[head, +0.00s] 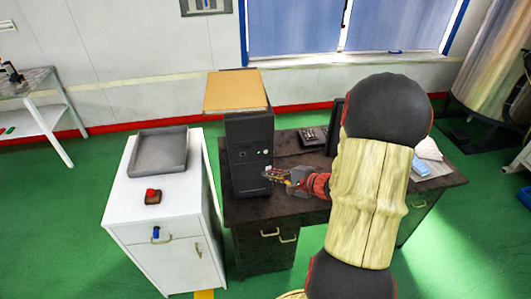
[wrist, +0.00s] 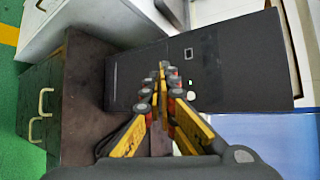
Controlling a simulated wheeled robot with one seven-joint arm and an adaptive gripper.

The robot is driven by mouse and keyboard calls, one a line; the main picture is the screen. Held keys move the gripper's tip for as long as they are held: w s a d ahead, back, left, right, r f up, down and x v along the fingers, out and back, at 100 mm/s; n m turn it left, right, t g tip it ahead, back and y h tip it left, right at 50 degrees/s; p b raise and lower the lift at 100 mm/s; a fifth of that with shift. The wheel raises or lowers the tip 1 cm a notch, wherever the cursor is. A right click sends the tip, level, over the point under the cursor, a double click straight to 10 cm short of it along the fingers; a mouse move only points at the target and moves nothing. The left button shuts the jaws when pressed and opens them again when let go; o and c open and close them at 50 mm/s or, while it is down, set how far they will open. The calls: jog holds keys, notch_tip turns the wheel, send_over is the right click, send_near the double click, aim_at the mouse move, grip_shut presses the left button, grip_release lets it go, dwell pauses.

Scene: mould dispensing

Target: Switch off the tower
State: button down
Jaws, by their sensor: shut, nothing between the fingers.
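The tower (head: 247,150) is a black upright computer case on the dark desk, left of its middle. My gripper (head: 268,174) is shut and empty in front of the tower's front face, below the button area. In the wrist view my gripper's fingertips (wrist: 163,68) point at the front face, beside the light and button. I cannot tell whether they touch it.
A cardboard-coloured box (head: 236,91) rests on top of the tower. A white cabinet (head: 120,197) stands to the left, with a grey tray (head: 146,172) and a red-topped button block (head: 153,196). The dark desk (head: 290,208) carries a telephone (head: 312,137) behind my arm.

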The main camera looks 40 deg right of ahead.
send_near(257, 155)
notch_tip(257, 155, down, 2)
jog(key=w+a, duration=0.2)
jog(key=shift+w+d, duration=0.35)
jog(key=shift+w, duration=0.05)
jog(key=shift+w+d, duration=0.1)
jog(key=shift+w, duration=0.05)
dwell(1.1)
jog(key=shift+w+d+b, duration=0.1)
jog(key=shift+w+b, duration=0.1)
jog(key=shift+b, duration=0.1)
jog(key=shift+w+d+b, duration=0.2)
jog(key=shift+w+b, duration=0.1)
jog(key=shift+w, duration=0.05)
dwell(0.7)
jog(key=shift+s, duration=0.15)
jog(key=shift+s+a+b, duration=0.4)
jog(key=shift+s+b, duration=0.05)
jog(key=shift+s, duration=0.1)
dwell(0.3)
jog(key=shift+s+a+b, duration=0.3)
jog(key=shift+s+a, duration=0.15)
jog(key=shift+s, duration=0.25)
jog(key=shift+s+a+b, duration=0.25)
jog(key=shift+s+a, duration=0.2)
jog(key=shift+s, duration=0.25)
jog(key=shift+s+a+b, duration=0.3)
jog(key=shift+s+a, duration=0.15)
jog(key=shift+s, duration=0.3)
